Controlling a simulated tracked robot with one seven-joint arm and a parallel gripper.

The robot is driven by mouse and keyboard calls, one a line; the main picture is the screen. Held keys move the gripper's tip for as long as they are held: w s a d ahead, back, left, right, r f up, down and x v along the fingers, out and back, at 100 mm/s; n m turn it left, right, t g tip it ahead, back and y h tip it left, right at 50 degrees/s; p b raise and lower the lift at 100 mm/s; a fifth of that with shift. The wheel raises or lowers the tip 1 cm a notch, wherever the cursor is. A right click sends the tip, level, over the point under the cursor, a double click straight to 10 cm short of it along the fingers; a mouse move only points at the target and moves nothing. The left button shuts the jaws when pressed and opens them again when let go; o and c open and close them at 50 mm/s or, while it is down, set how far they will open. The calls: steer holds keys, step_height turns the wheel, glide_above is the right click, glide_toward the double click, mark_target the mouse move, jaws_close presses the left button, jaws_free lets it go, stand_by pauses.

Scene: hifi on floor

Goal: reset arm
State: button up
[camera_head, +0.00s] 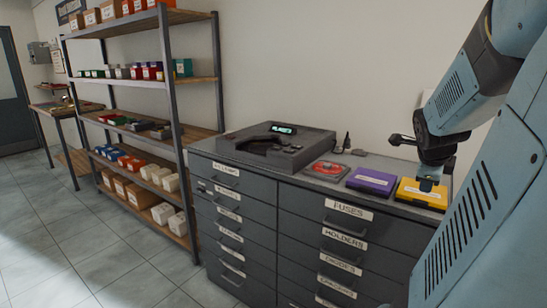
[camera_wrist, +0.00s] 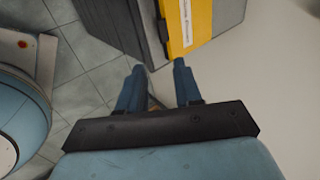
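My arm comes in from the right in the head view and bends down to the right end of the cabinet top. My gripper (camera_head: 428,184) shows its blue fingertips there, overlapping the yellow box (camera_head: 422,195) in the picture.
A grey drawer cabinet (camera_head: 215,205) carries a dark device with a lit display (camera_head: 275,145), a red item (camera_head: 328,169) and a purple box (camera_head: 371,182). A shelving unit (camera_head: 172,115) with boxes stands left. The tiled floor (camera_head: 75,240) is clear at front left.

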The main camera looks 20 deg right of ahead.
steer(key=s+a+r+n+y, duration=0.1)
steer(key=a+n+y, duration=0.1)
steer(key=a+n, duration=0.7)
steer(key=s+a+r+n+y, duration=0.1)
steer(key=s+a+n+y, duration=0.1)
steer(key=a+n, duration=0.8)
steer(key=s+a+r+n+t+y, duration=0.1)
steer(key=a+n+y, duration=0.1)
steer(key=a+n, duration=0.7)
steer(key=a, duration=0.3)
steer(key=shift+s+a+r, duration=0.3)
steer(key=shift+a+r, duration=0.05)
steer(key=shift+a, duration=0.05)
